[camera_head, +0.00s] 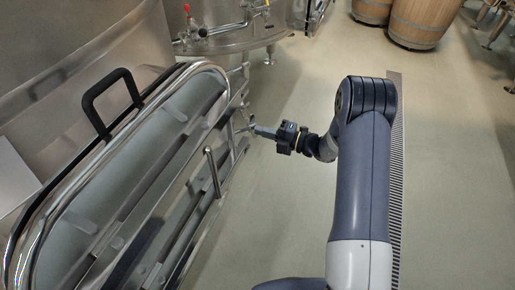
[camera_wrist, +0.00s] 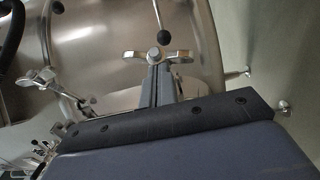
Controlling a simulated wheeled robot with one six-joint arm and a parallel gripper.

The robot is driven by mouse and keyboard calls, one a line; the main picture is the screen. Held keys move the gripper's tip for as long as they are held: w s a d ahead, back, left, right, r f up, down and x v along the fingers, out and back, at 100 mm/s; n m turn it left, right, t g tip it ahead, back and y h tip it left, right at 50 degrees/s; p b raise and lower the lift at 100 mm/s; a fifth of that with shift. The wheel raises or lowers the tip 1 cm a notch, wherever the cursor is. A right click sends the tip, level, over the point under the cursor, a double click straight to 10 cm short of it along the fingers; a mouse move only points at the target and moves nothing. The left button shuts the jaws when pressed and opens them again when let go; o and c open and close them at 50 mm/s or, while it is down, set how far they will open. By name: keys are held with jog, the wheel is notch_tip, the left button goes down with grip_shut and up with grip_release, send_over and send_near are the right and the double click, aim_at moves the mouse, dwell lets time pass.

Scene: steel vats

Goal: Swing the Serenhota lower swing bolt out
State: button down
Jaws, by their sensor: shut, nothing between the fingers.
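My gripper (camera_head: 254,129) reaches left from my arm to the right edge of the big steel vat's oval door (camera_head: 150,150). Its fingers are shut with nothing between them. In the wrist view my gripper (camera_wrist: 158,75) has its fingertips right at a steel wing-shaped nut (camera_wrist: 178,55), probably of a swing bolt; contact cannot be told. The nut's shank is hidden behind the fingers. Another steel clamp or bolt (camera_wrist: 45,82) shows at the left of the wrist view. No name label is readable, so I cannot tell which vat is Serenhota.
The door has a black handle (camera_head: 110,95) and steel bars, with an upright steel rod (camera_head: 212,172) nearest my gripper. A second vat with a red-handled valve (camera_head: 187,10) stands behind. Wooden barrels (camera_head: 418,22) stand at the far right. The floor between is clear.

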jog(key=shift+w+a, duration=0.35)
jog(key=shift+w, duration=0.4)
jog(key=shift+w+a, duration=0.65)
jog(key=shift+w, duration=0.35)
jog(key=shift+s+d, duration=0.5)
jog(key=shift+d, duration=0.05)
jog(key=p+v, duration=0.1)
jog(key=v, duration=0.8)
jog(key=shift+a, duration=0.15)
